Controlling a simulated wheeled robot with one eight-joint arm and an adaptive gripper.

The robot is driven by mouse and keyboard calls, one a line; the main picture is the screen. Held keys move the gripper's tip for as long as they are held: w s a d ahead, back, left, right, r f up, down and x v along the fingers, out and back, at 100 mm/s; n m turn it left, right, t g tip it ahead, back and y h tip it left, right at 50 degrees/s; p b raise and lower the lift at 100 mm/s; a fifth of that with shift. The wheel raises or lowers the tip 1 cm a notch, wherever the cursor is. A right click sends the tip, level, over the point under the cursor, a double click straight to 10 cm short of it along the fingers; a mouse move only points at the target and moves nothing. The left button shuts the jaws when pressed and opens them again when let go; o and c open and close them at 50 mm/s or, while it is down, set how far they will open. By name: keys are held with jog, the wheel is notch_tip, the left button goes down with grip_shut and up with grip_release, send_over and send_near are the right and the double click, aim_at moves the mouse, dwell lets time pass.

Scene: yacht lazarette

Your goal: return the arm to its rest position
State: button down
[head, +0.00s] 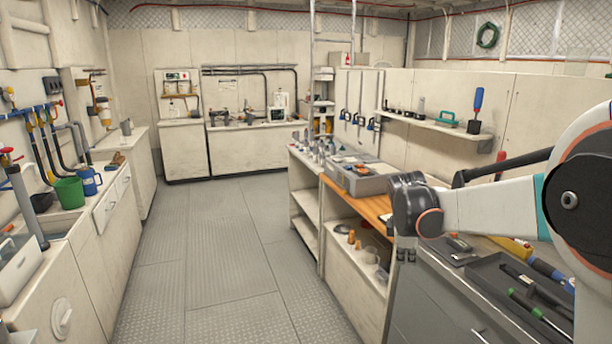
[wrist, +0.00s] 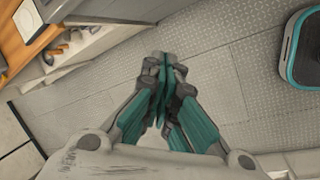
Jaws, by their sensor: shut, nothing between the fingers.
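My gripper (wrist: 165,85) points down over the grey floor in the wrist view, its teal-lined fingers drawn together with nothing between them. In the head view my gripper (head: 406,252) hangs at the end of my arm on the right, in front of the workbench edge. My arm reaches in from the right edge of the head view. The gripper appears apart from the bench, with no object touching it.
A wooden-topped bench (head: 367,206) with a grey bin (head: 358,181) stands beside the gripper. A tool tray (head: 520,290) lies on the grey cabinet at lower right. A sink counter with a green bucket (head: 70,192) lines the left. The floor aisle (head: 225,245) is clear.

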jog(key=s+a+r+m+t+y, duration=0.1)
jog(key=s+a+r+m, duration=0.15)
jog(key=s, duration=0.55)
jog(key=s+a+r+m+t, duration=0.15)
jog(key=s+m, duration=0.25)
jog(key=s, duration=0.5)
jog(key=s+a+r+m+y, duration=0.1)
jog(key=s+r+m, duration=0.2)
jog(key=s, duration=0.5)
jog(key=s+a+f+m+t, duration=0.1)
jog(key=s+f+m, duration=0.2)
jog(key=s, duration=0.5)
jog(key=shift+s+a+f+m+y, duration=0.3)
jog(key=shift+m, duration=0.45)
